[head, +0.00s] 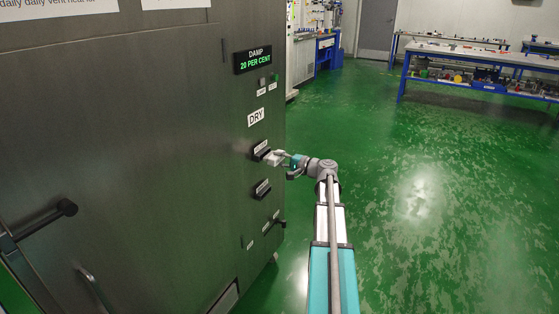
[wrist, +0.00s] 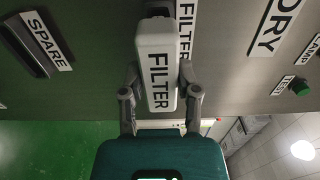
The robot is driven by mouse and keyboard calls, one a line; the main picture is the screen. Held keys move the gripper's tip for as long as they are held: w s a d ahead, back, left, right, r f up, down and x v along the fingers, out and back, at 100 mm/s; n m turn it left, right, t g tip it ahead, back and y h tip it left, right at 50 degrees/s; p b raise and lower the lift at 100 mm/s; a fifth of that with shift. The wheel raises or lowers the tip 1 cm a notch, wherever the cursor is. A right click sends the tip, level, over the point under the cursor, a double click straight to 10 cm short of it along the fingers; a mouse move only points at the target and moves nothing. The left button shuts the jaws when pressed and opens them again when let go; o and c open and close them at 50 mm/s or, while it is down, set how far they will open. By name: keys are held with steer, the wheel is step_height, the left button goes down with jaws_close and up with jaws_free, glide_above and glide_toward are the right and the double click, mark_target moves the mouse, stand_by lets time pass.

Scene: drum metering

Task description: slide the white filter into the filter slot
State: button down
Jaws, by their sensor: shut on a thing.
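The white filter (wrist: 155,65), a block lettered FILTER, is between the fingers of my gripper (wrist: 158,88) in the wrist view, and the gripper is shut on it. In the head view the white filter (head: 274,158) reaches from my gripper (head: 287,161) to the dark filter slot (head: 259,148) on the cabinet's side panel. Its far end meets or overlaps the slot; how deep it is in, I cannot tell. In the wrist view a FILTER label (wrist: 186,28) shows behind the filter, and the slot is mostly hidden by it.
A second slot, marked SPARE (wrist: 48,40), also shows below the filter slot in the head view (head: 262,189). The green floor (head: 430,190) to the right is clear.

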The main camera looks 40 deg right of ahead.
mark_target(272, 157)
steer(key=shift+x, duration=1.55)
steer(key=shift+c, duration=1.3)
jaws_free()
steer(key=shift+s, duration=0.1)
steer(key=v, duration=1.2)
